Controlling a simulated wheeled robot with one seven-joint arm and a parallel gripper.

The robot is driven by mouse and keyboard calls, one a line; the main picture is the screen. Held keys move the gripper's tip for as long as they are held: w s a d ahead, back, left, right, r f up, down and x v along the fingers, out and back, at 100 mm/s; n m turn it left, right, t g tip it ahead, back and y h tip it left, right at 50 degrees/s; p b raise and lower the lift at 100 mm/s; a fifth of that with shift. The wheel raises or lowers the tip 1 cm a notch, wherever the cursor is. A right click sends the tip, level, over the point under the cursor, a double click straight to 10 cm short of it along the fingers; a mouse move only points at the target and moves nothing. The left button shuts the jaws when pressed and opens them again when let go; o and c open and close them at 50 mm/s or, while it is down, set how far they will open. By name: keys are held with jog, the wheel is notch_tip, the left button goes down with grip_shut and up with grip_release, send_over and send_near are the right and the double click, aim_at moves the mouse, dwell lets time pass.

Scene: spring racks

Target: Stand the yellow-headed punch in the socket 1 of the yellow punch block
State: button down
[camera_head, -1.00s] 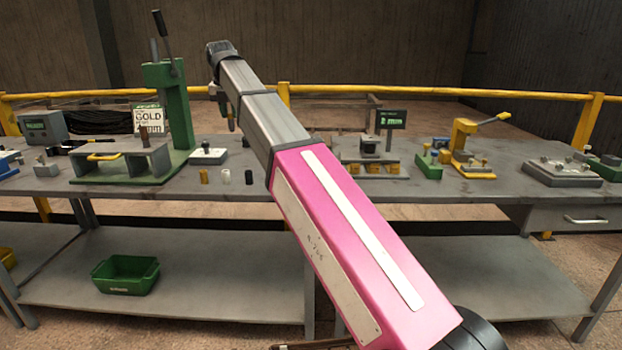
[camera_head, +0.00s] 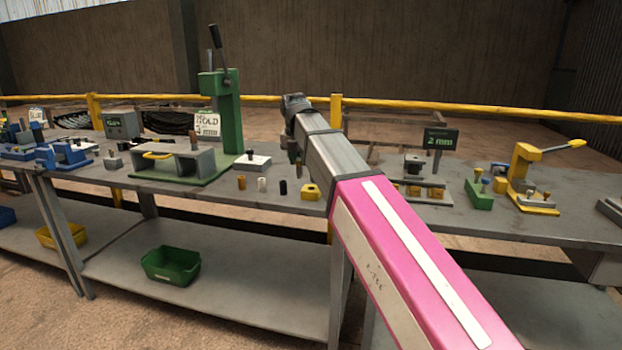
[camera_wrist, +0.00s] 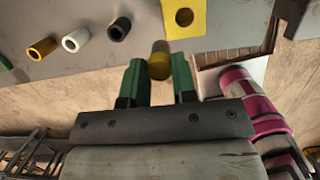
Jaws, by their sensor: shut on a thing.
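My gripper (camera_wrist: 159,80) is shut on the yellow-headed punch (camera_wrist: 159,62) in the wrist view, its green fingers on either side. The punch shows a yellow upper part and a darker, brownish lower end. A yellow block with one round dark hole (camera_wrist: 196,20) lies just beyond the punch, slightly right, at the top edge of the wrist view. In the head view this yellow block (camera_head: 311,192) sits near the bench's front edge, left of my arm. The held punch cannot be made out in the head view. No socket number is legible.
Brass (camera_head: 241,182), white (camera_head: 262,184) and black (camera_head: 283,187) hollow cylinders stand left of the yellow block. A green press (camera_head: 230,115) and a white block (camera_head: 252,162) stand behind. A green block with pegs (camera_head: 479,197) and a yellow press (camera_head: 522,170) are to the right.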

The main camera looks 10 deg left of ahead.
jog(key=shift+w+d+f, duration=0.2)
jog(key=shift+d+f, duration=0.4)
jog(key=shift+f, duration=0.45)
jog(key=shift+w+d+f, duration=0.2)
jog(key=shift+d+f, duration=0.45)
jog(key=shift+f, duration=0.4)
jog(key=shift+w+d+f, duration=0.2)
jog(key=shift+d+f, duration=0.4)
jog(key=shift+f, duration=0.45)
jog(key=shift+f, duration=0.1)
jog(key=c, duration=0.9)
grip_release()
jog(key=r, duration=0.4)
jog(key=s+r, duration=0.1)
jog(key=r, duration=0.3)
jog(key=s+r, duration=0.1)
jog(key=r, duration=0.3)
jog(key=shift+s+a, duration=0.2)
